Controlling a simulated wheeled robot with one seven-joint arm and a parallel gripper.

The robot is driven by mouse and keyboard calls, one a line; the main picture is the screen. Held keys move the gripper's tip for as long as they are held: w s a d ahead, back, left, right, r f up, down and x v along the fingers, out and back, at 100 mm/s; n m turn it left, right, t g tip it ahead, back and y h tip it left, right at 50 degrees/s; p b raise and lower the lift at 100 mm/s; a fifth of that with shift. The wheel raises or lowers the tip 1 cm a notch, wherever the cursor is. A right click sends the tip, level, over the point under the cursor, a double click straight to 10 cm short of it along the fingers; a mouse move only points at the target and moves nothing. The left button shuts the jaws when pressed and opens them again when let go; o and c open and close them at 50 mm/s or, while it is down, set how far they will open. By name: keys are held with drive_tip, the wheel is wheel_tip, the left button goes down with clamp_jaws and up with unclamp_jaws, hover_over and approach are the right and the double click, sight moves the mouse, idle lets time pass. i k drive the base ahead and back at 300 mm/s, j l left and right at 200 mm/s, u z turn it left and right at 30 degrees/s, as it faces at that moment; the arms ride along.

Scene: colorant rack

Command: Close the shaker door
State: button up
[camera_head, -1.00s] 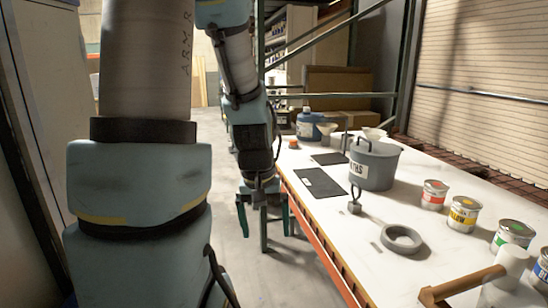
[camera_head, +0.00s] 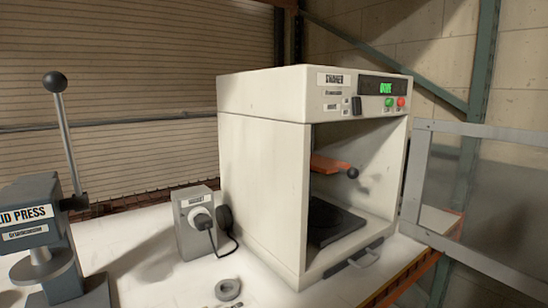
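The shaker (camera_head: 262,190) is a white box-shaped machine in the head view, standing on the white table right of the middle. Its front is open. The shaker door (camera_head: 468,210) is a clear panel in a grey frame, swung open to the right of the opening. Its right part runs out of the picture. A dark handle (camera_head: 362,258) shows below the opening. The display glows green. My gripper is not in view.
A lid press (camera_head: 45,235) with a tall lever stands at the left. A small grey box with a plug and cable (camera_head: 195,222) stands beside the shaker. A grey ring (camera_head: 228,290) lies on the table in front. A green metal post (camera_head: 483,65) rises behind the door.

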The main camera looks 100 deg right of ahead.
sight(424, 129)
drive_tip(key=k+z, duration=0.1)
drive_tip(key=z, duration=0.9)
drive_tip(key=k+l+z, duration=0.15)
drive_tip(key=z, duration=0.3)
drive_tip(key=l+z, duration=0.1)
drive_tip(key=z, duration=0.4)
drive_tip(key=k+l+z, duration=0.25)
drive_tip(key=l, duration=0.15)
drive_tip(key=l+z, duration=0.55)
drive_tip(key=l, duration=1)
drive_tip(key=k, duration=1.05)
drive_tip(key=i+l+u, duration=0.1)
drive_tip(key=l, duration=0.4)
drive_tip(key=l+u, duration=0.15)
drive_tip(key=l, duration=0.35)
drive_tip(key=i, duration=0.2)
